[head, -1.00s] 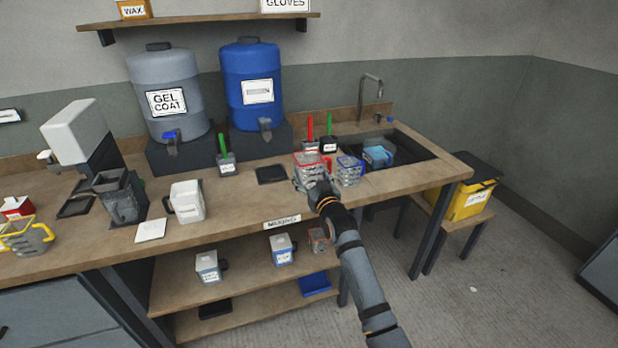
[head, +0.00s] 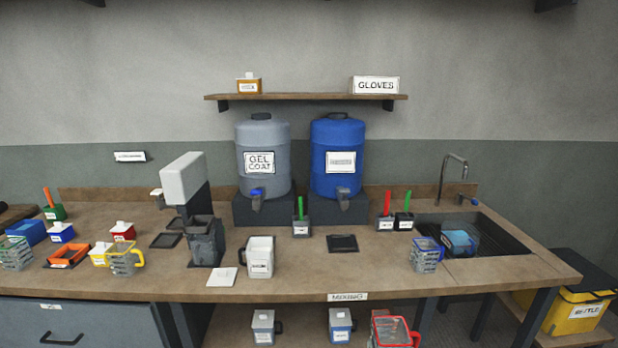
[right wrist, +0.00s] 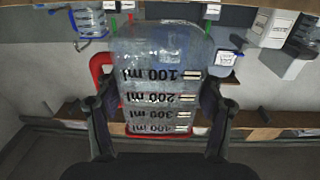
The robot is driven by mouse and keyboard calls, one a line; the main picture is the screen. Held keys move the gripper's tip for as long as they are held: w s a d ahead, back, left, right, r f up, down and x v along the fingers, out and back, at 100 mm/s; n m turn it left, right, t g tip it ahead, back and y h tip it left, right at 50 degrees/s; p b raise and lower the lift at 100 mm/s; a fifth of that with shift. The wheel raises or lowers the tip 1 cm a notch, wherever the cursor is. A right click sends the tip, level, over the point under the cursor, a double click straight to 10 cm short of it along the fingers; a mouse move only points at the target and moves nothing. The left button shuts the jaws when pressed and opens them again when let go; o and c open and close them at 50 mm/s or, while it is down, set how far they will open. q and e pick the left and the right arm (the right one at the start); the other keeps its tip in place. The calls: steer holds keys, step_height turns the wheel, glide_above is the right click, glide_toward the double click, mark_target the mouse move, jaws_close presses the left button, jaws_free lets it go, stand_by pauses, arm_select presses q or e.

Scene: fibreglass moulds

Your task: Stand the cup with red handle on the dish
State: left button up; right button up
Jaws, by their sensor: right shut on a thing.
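The clear cup with red rim and red handle (head: 392,331) shows at the bottom edge of the head view, in front of the counter. My right gripper (right wrist: 157,98) is shut on the cup, one finger on each side. The right wrist view shows the clear cup body (right wrist: 160,62) with its ml marks upside down and the red rim low in the picture. A dark, flat square dish (head: 342,243) lies empty on the counter, apart from the cup. Another dark flat piece (head: 167,240) lies left of the dispenser. My left gripper is not in view.
A blue-handled clear cup (head: 425,257) stands by the sink (head: 500,235). A white jug (head: 260,257) and white tile (head: 221,277) are left of the dish. The counter front between jug and blue cup is clear.

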steer(key=s, duration=0.2)
steer(key=s+f, duration=0.1)
steer(key=shift+s+a+f, duration=0.1)
steer(key=shift+s+a, duration=0.15)
steer(key=shift+a, duration=0.1)
stand_by(0.3)
